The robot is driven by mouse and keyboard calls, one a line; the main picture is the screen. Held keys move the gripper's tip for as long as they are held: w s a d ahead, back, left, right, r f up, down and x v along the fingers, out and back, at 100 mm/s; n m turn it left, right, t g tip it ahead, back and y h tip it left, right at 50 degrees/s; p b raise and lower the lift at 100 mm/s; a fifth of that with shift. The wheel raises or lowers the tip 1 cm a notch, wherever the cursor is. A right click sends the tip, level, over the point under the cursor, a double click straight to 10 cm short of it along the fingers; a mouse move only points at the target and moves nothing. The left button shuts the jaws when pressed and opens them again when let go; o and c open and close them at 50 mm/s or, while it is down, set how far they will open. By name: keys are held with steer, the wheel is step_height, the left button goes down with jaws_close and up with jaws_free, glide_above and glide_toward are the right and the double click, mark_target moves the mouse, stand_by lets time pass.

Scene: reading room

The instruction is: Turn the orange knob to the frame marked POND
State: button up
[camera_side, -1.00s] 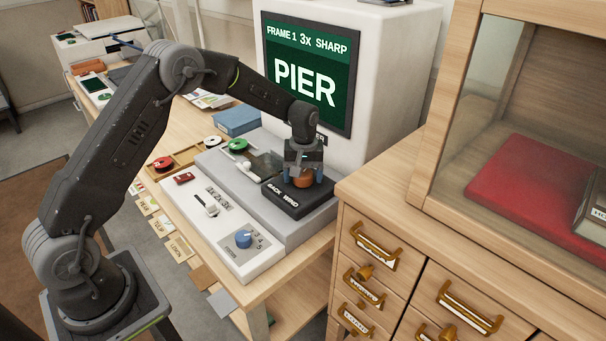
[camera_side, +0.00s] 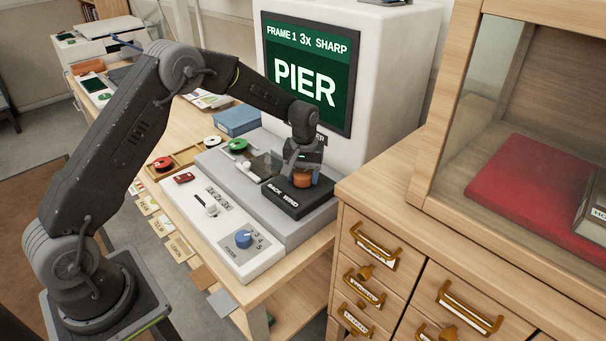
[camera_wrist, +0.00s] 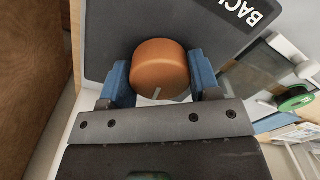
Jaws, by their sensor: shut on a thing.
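The orange knob (camera_side: 302,179) stands on a black block lettered BACK and WIND (camera_side: 284,202) at the right end of the grey reader base. In the wrist view the knob (camera_wrist: 160,70) sits between the two blue fingers of my gripper (camera_wrist: 160,82), with a pale index line on its near side. My gripper (camera_side: 302,174) is shut on the knob from above. The screen (camera_side: 305,75) reads FRAME 1, 3x, SHARP and PIER in white on green.
A white panel beside the base carries a blue numbered knob (camera_side: 243,238) and a white slider (camera_side: 211,207). A green reel (camera_side: 238,145) and a red reel (camera_side: 163,163) lie farther left. A wooden drawer cabinet (camera_side: 385,215) stands close on the right.

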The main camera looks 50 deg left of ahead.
mark_target(304, 173)
steer(key=m, duration=0.5)
steer(key=shift+m, duration=0.4)
stand_by(0.3)
steer(key=o, duration=0.9)
step_height(304, 173, up, 14)
steer(key=shift+d+f, duration=0.1)
steer(key=shift+d, duration=0.05)
